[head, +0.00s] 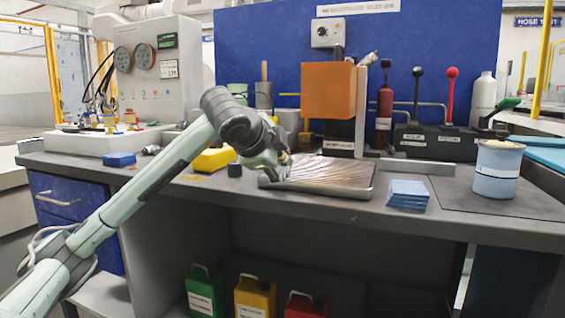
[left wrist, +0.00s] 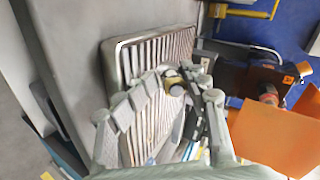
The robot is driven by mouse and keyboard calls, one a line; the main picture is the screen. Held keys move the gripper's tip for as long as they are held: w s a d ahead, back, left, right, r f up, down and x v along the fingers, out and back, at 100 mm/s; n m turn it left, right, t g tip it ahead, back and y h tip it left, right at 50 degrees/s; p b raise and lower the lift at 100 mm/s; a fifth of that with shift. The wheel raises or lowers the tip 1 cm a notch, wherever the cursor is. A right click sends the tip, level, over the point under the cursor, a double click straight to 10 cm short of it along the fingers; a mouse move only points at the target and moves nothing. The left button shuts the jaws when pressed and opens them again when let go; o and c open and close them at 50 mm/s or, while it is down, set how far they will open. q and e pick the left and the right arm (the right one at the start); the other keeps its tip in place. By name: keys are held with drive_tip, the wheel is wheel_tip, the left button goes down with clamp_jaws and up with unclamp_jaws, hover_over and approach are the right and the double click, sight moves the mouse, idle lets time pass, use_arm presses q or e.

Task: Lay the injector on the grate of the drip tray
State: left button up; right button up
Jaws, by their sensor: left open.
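The drip tray (head: 350,190) lies on the workbench, a shallow metal tray with a slatted grate; the grate also shows in the left wrist view (left wrist: 160,50). My left gripper (head: 282,170) is low over the tray's left end. In the left wrist view its fingers (left wrist: 172,105) are spread apart over the slats. A small part with a brass-coloured and dark end, apparently the injector (left wrist: 174,84), shows between the fingers over the grate. Fingers hide much of it, and I cannot tell whether it touches them. My right gripper is not in view.
Blue cloths (head: 408,195) and a blue tin (head: 497,171) stand to the right. A yellow object (head: 214,160) and a small black cylinder (head: 234,170) are left of the tray.

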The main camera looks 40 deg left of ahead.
use_arm(q)
drive_tip(key=v, duration=1.2)
